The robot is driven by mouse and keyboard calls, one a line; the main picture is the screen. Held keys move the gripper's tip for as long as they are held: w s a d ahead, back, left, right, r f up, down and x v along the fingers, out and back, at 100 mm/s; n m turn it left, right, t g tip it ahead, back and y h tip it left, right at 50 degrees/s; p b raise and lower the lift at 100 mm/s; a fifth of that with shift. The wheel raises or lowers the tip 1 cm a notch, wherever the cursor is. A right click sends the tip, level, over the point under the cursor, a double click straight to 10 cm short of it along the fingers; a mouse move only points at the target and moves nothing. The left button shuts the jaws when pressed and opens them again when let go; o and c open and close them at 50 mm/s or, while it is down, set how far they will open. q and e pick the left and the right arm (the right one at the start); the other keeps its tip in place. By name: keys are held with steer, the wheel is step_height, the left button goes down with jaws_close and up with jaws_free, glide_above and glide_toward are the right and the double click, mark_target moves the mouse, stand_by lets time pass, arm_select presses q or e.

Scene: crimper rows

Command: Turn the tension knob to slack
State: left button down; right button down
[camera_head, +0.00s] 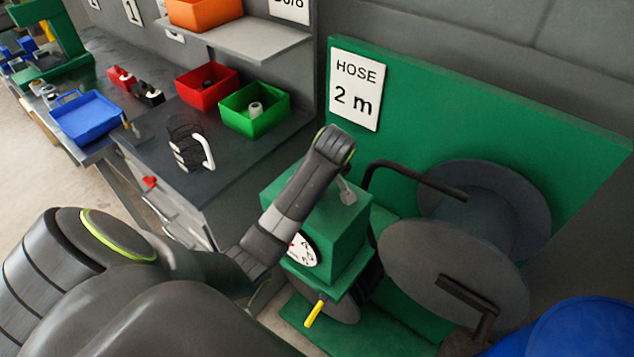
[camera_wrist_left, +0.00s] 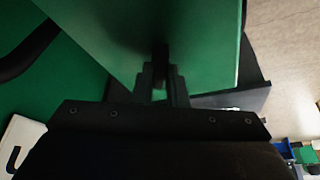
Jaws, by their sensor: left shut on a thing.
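The green machine box (camera_head: 325,245) stands in front of the reel, with a white marked dial (camera_head: 302,251) on its front, partly hidden by my left arm. My left gripper (camera_head: 346,186) reaches down to the box's top and shows small there. In the left wrist view the two fingers (camera_wrist_left: 161,88) are shut on a small dark part (camera_wrist_left: 161,52) at the green box face, which looks like the tension knob. The knob's shape and any slack marking are hidden or too dark to read. My right gripper is out of view.
A grey hose reel (camera_head: 455,265) stands right of the box, before a green panel with a "HOSE 2 m" sign (camera_head: 357,88). A yellow handle (camera_head: 314,313) sticks out below the box. The bench at left holds red (camera_head: 207,88) and green bins (camera_head: 254,108). A blue round object (camera_head: 575,330) fills the lower right.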

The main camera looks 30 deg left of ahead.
arm_select(q)
steer(key=shift+w+r+n+g, duration=0.15)
steer(key=shift+n+g, duration=0.45)
steer(key=shift+n, duration=1.3)
steer(key=c, duration=1.4)
jaws_free()
steer(key=shift+c, duration=0.2)
steer(key=shift+w, duration=0.1)
